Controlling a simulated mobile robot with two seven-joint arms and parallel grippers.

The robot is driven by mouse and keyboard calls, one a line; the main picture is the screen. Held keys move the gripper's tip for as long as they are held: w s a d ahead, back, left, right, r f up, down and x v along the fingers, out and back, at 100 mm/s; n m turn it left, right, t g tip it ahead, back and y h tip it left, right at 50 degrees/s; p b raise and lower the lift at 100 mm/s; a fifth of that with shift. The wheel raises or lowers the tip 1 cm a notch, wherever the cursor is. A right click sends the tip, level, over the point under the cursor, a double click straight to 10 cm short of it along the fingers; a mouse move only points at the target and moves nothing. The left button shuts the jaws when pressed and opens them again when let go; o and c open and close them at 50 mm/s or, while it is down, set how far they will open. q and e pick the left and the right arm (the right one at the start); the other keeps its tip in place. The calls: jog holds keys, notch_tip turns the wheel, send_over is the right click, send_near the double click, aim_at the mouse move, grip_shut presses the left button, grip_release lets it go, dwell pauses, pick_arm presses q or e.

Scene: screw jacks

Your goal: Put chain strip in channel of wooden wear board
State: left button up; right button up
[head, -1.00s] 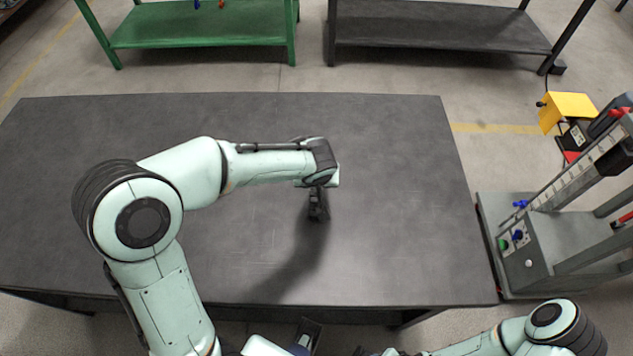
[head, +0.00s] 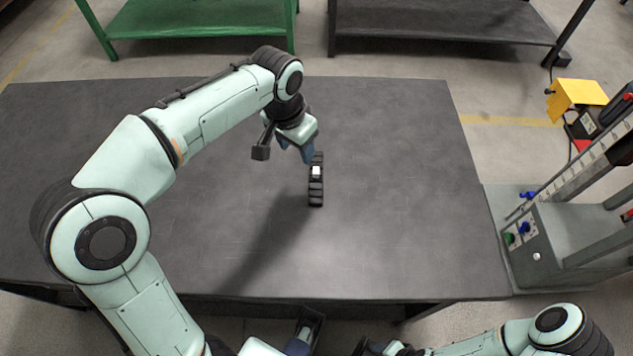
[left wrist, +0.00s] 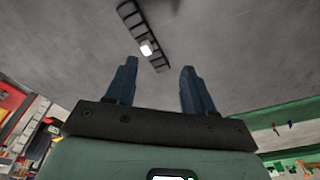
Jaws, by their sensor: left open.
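The chain strip (head: 316,192) looks like a short, dark, segmented strip with a small white block on it. It lies flat on the dark table, pointing toward and away from me. My left gripper (head: 304,157) is open and empty above the table, beside the strip's far end. In the left wrist view the two blue fingers (left wrist: 159,75) stand apart, and the strip (left wrist: 132,22) lies beyond them with clear space between. No wooden wear board shows in any view.
The dark table top (head: 400,200) is otherwise bare. A green shelf table (head: 200,20) and a dark one (head: 440,25) stand behind it. A grey machine (head: 560,235) with coloured knobs and a yellow box (head: 577,98) stand at the right.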

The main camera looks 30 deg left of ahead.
pick_arm(q)
jog(key=w+a+m+h+b, duration=0.1)
jog(key=a+m+h+b, duration=0.15)
jog(key=m+b, duration=0.45)
jog(key=m+h+b, duration=0.2)
jog(key=m, duration=0.2)
send_over(316, 170)
jog(key=a, duration=0.2)
jog(key=shift+y, duration=0.25)
jog(key=f, duration=0.4)
jog(key=s+f, duration=0.1)
jog(key=f, duration=0.2)
jog(key=shift+w+d+f+b, duration=0.15)
jog(key=shift+d+f+b, duration=0.05)
jog(key=shift+f+b, duration=0.3)
jog(key=b+x, duration=0.1)
jog(key=x, duration=0.2)
jog(key=shift+r, duration=0.1)
grip_shut()
pick_arm(e)
jog(key=w+d+f+t, duration=0.1)
jog(key=w+d+f, duration=0.1)
jog(key=f, duration=0.4)
jog(key=w+d+f+m+t+h, duration=0.1)
jog(key=w+d+f, duration=0.1)
jog(key=w+f, duration=0.2)
notch_tip(316, 170, down, 4)
jog(key=shift+w+d+r, duration=0.2)
jog(key=shift+d, duration=0.15)
